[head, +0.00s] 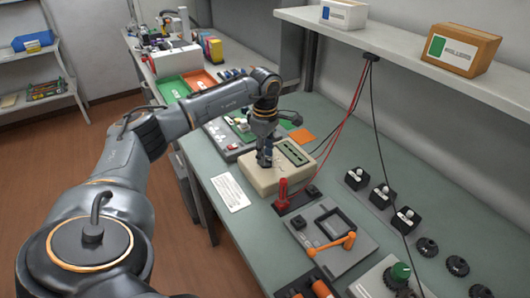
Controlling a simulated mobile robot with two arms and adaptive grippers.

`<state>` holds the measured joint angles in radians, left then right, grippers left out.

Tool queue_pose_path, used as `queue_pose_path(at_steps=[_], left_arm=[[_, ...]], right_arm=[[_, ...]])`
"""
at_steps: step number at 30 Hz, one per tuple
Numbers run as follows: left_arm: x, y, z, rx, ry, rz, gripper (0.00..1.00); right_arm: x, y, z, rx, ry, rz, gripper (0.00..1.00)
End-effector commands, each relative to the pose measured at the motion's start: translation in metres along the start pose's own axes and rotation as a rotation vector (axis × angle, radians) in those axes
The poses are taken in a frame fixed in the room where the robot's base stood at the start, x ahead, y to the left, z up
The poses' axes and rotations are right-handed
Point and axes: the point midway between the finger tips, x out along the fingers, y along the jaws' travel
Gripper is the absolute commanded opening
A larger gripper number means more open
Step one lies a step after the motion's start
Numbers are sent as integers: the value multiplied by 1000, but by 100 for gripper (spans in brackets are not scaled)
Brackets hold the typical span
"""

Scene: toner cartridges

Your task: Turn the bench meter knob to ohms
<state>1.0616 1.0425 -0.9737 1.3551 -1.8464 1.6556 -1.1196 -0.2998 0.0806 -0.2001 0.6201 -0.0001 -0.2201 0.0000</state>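The bench meter (262,181) is a beige box with a dark panel on its top, on the green-grey bench. My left arm comes in from the left, and its gripper (264,160) points down at the near-left part of the meter's top. The knob is not visible; the gripper covers that area. Its fingertips look very close to or touching the meter; I cannot tell whether they are around the knob or how far apart they are. My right gripper is not in view.
A red-handled device (283,190) stands just in front of the meter. A grey fixture with an orange lever (345,241) is nearer. A white card (230,192) lies left of the meter. Red and black cables (352,110) hang from the shelf (400,52). Black-based parts (382,195) stand right.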

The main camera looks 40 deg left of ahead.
Motion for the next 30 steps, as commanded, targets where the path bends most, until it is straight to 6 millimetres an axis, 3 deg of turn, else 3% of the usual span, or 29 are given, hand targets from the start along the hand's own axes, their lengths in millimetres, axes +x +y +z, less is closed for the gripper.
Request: queue_pose_path(at_steps=[8, 11, 22, 30], left_arm=[[-4, 0, 0, -1, 0, 0, 32], [-16, 0, 0, 0, -1, 2, 32], [-92, 1, 0, 0, -1, 3, 32], [-118, 0, 0, 0, -1, 0, 32]], right_arm=[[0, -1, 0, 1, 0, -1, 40], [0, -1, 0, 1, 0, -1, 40], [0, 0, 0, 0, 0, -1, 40], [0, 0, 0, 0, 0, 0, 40]])
